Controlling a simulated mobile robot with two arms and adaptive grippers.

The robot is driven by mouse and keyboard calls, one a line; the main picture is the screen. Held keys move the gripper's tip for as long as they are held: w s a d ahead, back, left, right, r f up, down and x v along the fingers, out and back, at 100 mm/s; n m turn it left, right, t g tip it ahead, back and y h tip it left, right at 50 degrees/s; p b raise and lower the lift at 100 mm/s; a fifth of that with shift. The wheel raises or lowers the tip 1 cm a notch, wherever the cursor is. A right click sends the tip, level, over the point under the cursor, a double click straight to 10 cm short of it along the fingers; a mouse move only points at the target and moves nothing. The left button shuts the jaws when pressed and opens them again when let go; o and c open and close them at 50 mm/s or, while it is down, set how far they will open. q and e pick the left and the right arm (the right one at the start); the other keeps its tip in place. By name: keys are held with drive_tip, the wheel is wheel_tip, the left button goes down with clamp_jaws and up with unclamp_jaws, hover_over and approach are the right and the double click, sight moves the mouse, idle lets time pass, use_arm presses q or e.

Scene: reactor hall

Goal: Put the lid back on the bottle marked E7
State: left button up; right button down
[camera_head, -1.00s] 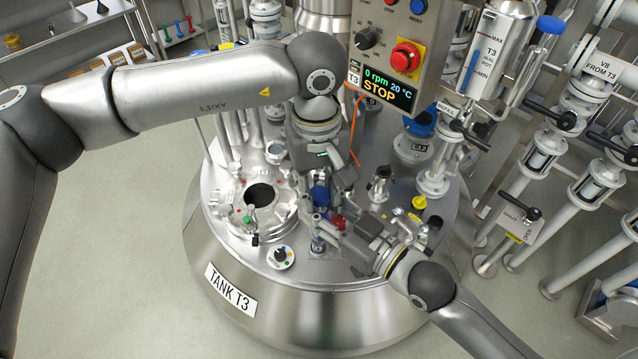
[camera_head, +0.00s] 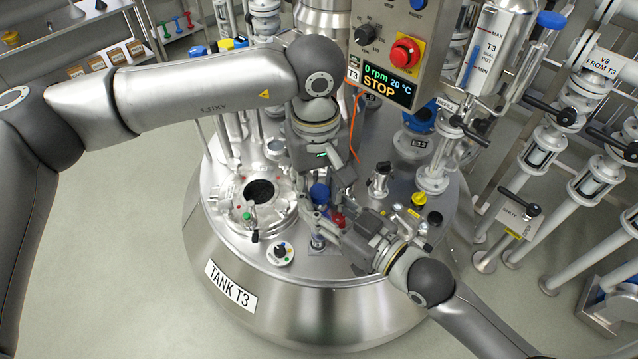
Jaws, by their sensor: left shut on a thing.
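My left gripper (camera_head: 322,206) points down over the top of the tank. It is shut on a blue lid (camera_head: 320,193), which shows between its fingers. Just below the lid is a small bottle (camera_head: 317,241), mostly hidden by the grippers; no E7 mark can be read on it. I cannot tell whether lid and bottle touch. My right gripper (camera_head: 328,226) reaches in from the lower right, its fingers beside the bottle. Whether they close on it is hidden. A red part (camera_head: 338,219) shows at the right gripper's fingers.
A control panel (camera_head: 390,45) hangs close behind my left arm. Valves and pipes (camera_head: 545,150) stand at right.

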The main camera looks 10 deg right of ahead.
use_arm(q)
drive_tip(key=shift+s+f, duration=0.25)
drive_tip(key=shift+f, duration=0.5)
drive_tip(key=shift+c, duration=0.2)
drive_tip(key=shift+o, duration=0.8)
drive_tip(key=shift+f+g, duration=0.2)
drive_tip(key=shift+g, duration=0.1)
drive_tip(key=o, duration=1.5)
drive_tip(key=shift+r, duration=0.1)
drive_tip(key=shift+w+a+r, duration=0.1)
drive_tip(key=shift+r, duration=2.25)
